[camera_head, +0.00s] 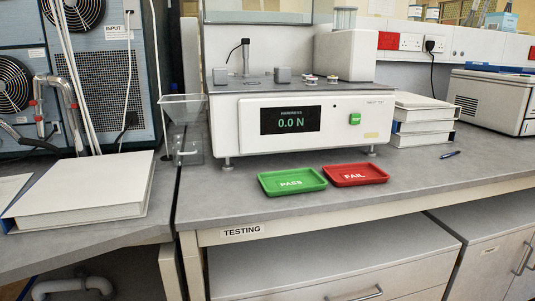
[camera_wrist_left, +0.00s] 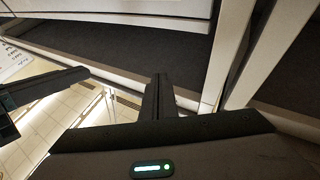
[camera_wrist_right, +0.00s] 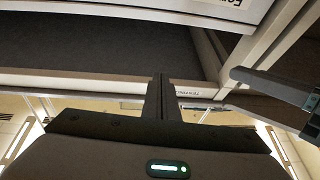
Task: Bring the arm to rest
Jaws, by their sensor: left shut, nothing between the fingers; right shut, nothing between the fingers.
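My left gripper (camera_wrist_left: 158,97) shows in the left wrist view with its two fingers together and nothing between them. My right gripper (camera_wrist_right: 160,97) shows in the right wrist view, also shut and empty. Neither gripper nor arm shows in the head view. In both wrist views, pale furniture panels and dark recesses lie beyond the fingers, with a light floor below. Neither gripper is seen touching anything.
A white tester (camera_head: 246,123) reading 0.0 N stands on the grey bench (camera_head: 420,176). A green PASS tray (camera_head: 270,187) and a red FAIL tray (camera_head: 375,173) lie before it. White binders (camera_head: 425,115) lie at right, another binder (camera_head: 85,190) at left.

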